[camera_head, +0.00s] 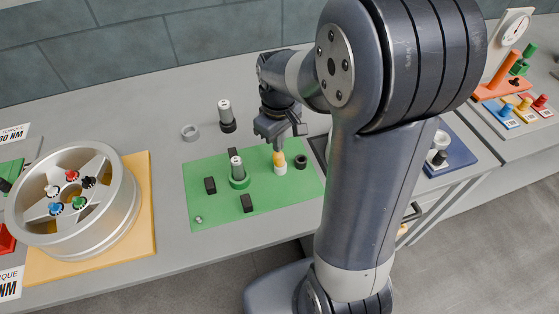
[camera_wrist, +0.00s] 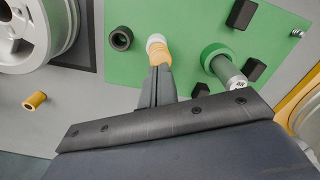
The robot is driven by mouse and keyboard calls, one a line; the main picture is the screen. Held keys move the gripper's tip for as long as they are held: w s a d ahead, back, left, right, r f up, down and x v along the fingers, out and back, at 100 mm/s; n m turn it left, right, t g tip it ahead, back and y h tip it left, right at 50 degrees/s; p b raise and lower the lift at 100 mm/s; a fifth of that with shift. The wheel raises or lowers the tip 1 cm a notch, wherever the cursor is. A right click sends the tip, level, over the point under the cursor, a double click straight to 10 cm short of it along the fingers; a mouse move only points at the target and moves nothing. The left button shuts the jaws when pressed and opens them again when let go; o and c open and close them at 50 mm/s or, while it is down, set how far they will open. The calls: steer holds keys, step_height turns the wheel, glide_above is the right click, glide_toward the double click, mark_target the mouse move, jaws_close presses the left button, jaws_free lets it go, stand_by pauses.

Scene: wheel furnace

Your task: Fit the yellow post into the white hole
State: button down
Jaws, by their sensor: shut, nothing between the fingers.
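The yellow post (camera_head: 279,158) stands at the white hole piece (camera_head: 280,169) on the green mat, roughly upright, its lower end at or in the white ring. In the wrist view the post (camera_wrist: 159,53) meets the white ring (camera_wrist: 155,40); how deep it sits is hidden. My gripper (camera_head: 278,146) is directly above the post. In the wrist view its fingers (camera_wrist: 161,76) are together with their tips at the post's near end, overlapping it in the picture. I cannot tell whether they touch it.
On the green mat (camera_head: 215,215) are a green holder (camera_head: 239,182) with a grey-black cylinder, a black ring (camera_head: 300,161) and several black blocks. A wheel (camera_head: 75,190) lies at left. Another yellow-orange cylinder (camera_wrist: 35,100) and a wheel rim (camera_wrist: 35,35) show in the wrist view.

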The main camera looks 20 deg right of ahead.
steer(key=shift+f+b, duration=0.6)
steer(key=shift+f, duration=0.3)
stand_by(0.4)
steer(key=shift+r+p, duration=2.6)
steer(key=shift+r, duration=0.5)
steer(key=shift+r, duration=0.1)
